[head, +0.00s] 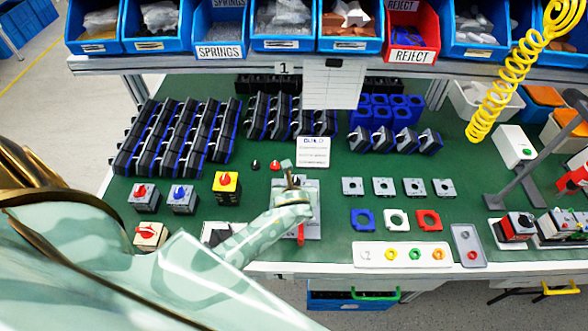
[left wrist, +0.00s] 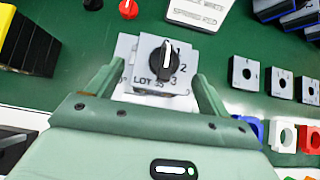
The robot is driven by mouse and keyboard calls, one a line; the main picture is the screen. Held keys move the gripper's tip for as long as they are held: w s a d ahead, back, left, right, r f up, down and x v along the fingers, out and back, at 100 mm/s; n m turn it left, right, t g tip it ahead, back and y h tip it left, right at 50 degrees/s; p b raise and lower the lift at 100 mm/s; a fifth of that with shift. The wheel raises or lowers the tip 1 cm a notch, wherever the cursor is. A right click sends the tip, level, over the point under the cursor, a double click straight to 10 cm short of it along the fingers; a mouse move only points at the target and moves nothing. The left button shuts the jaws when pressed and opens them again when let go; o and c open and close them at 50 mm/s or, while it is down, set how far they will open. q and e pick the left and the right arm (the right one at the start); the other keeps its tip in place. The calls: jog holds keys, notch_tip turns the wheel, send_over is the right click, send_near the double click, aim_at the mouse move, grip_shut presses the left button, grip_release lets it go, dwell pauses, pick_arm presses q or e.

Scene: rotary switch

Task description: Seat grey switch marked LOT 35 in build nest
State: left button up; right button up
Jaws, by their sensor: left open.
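The grey switch marked LOT 35 (left wrist: 152,88) has a black knob with a white pointer and printed numbers. In the left wrist view it stands between the fingers of my left gripper (left wrist: 160,82), which are open on either side of it. A grey plate, which looks like the build nest (left wrist: 126,46), shows just behind and beside the switch. In the head view the build nest (head: 312,198) is at the bench centre, partly covered by my left gripper (head: 291,176), which hides most of the switch. I cannot tell whether the switch sits fully down. My right gripper is not in view.
Rows of black and blue switch bodies (head: 180,135) stand at the back left. Red, blue and yellow switches (head: 228,186) are left of the nest. Grey plates (head: 385,186) and coloured rings (head: 396,219) lie to the right. A white card (head: 312,152) is behind the nest.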

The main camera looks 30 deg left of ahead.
pick_arm(q)
jog(key=p+v, duration=0.2)
jog(key=v, duration=0.6)
jog(key=shift+s+d+r, duration=0.15)
jog(key=shift+s+r, duration=0.05)
jog(key=shift+r, duration=0.15)
